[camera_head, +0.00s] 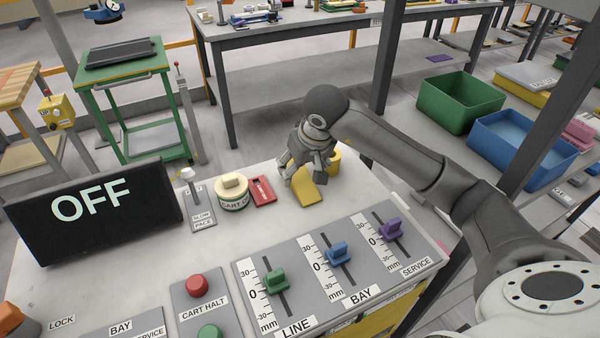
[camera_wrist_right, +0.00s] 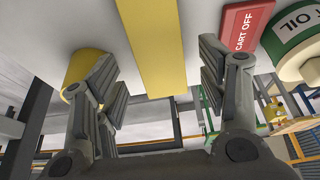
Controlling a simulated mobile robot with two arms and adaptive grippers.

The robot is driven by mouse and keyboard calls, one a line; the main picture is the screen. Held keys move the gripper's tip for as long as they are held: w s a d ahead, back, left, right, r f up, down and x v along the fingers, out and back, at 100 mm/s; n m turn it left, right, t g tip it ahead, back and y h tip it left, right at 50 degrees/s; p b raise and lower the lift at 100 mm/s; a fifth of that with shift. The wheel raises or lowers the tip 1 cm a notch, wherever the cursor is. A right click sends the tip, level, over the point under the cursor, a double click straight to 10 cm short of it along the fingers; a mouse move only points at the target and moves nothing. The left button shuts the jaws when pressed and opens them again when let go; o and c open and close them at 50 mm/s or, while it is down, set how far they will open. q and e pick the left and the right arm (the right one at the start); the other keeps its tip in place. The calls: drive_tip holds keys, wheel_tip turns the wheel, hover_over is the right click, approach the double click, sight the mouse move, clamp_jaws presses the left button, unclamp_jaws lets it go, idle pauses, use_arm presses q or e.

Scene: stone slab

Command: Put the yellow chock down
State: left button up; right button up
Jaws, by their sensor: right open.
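The yellow chock (camera_head: 307,194) lies on the pale slab, right of the red CART OFF block. In the right wrist view the chock (camera_wrist_right: 152,45) is a long yellow bar reaching between the two fingers, with gaps on both sides. My right gripper (camera_head: 303,176) is open just above and behind the chock, its fingers partly hiding the chock's far end. Contact with the slab cannot be told for the fingertips. My left gripper is in neither view.
A yellow cylinder (camera_head: 335,162) stands close beside the right gripper. The red CART OFF block (camera_head: 263,191) and a round CART OIL tin (camera_head: 231,192) are to the left. Slider panels (camera_head: 338,260) lie in front. A black OFF display (camera_head: 97,212) stands left.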

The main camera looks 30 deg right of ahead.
drive_tip(key=v, duration=0.8)
drive_tip(key=shift+o, duration=0.4)
drive_tip(key=shift+s+r, duration=0.15)
drive_tip(key=shift+r, duration=0.3)
drive_tip(key=m+g+p, duration=0.3)
drive_tip(key=m+g, duration=0.1)
drive_tip(key=m, duration=2.7)
hover_over(298, 179)
drive_tip(key=w, duration=0.2)
drive_tip(key=f, duration=0.1)
drive_tip(key=m, duration=0.2)
drive_tip(key=w+d+m, duration=0.1)
drive_tip(key=m, duration=0.1)
drive_tip(key=shift+d+m, duration=0.15)
drive_tip(key=shift+m, duration=0.25)
drive_tip(key=shift+f, duration=0.25)
wheel_tip(298, 179, down, 5)
drive_tip(key=shift+f+p, duration=0.1)
drive_tip(key=shift+p, duration=0.5)
drive_tip(key=f, duration=0.1)
drive_tip(key=f+p, duration=0.1)
drive_tip(key=f, duration=0.2)
drive_tip(key=shift+s+a+f+p, duration=0.1)
drive_tip(key=shift+s+a+p, duration=0.1)
drive_tip(key=shift+s+p, duration=0.15)
drive_tip(key=shift+w+f, duration=0.1)
drive_tip(key=shift+f, duration=0.45)
drive_tip(key=c, duration=1.2)
